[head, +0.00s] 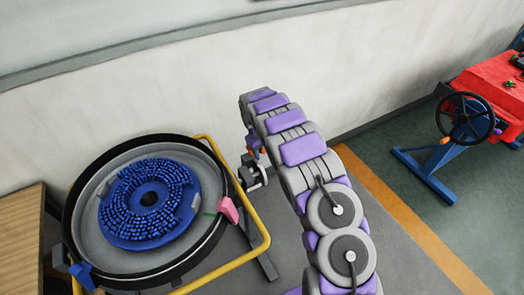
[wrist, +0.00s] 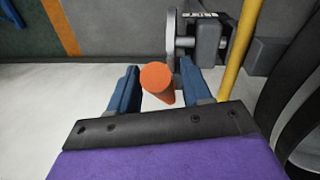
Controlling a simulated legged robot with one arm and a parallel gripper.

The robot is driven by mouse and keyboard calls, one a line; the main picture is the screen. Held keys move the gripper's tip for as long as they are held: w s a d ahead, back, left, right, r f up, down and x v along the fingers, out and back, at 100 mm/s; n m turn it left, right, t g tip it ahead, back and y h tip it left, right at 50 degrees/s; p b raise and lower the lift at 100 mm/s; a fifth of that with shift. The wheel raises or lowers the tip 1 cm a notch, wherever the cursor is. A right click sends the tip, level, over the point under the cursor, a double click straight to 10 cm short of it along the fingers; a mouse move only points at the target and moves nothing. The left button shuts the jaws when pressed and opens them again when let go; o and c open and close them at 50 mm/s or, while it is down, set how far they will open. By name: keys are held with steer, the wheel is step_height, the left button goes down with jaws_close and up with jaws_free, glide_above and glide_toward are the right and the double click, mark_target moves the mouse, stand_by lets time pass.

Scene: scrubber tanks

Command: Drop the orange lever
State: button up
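The orange lever (wrist: 157,78) shows in the wrist view as a short cylinder, its rounded end toward the camera. It lies between the two blue fingers of my gripper (wrist: 157,92). The fingers are apart, with a visible gap on the lever's right and almost none on its left. I cannot tell whether the left finger touches it. Behind the lever is a grey metal fitting (wrist: 197,40), which also shows in the head view (head: 252,174) beside the yellow frame. In the head view my arm arches over and its end is mostly hidden behind its own links.
A round tank (head: 75,225) with a blue brush disc (head: 150,200) stands in a yellow tube frame (head: 258,240), which also shows in the wrist view (wrist: 240,50). A pink clamp (head: 229,210) sits on the tank rim. A black handwheel (head: 467,117) is far right.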

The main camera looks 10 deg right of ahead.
jaws_close()
stand_by(0.3)
steer(key=shift+s+f, duration=0.1)
steer(key=shift+s, duration=0.1)
steer(key=shift+s+d+f+t+y+p, duration=0.3)
steer(key=shift+s+f+t+p, duration=0.5)
steer(key=shift+p, duration=0.5)
steer(key=s+d+f+t+y+p, duration=0.1)
steer(key=s+f+t+p, duration=0.1)
steer(key=f+t, duration=0.4)
steer(key=shift+s+f+m+y, duration=0.3)
steer(key=shift+s+f+y, duration=0.1)
steer(key=shift+s+f, duration=0.45)
steer(key=shift+f, duration=0.15)
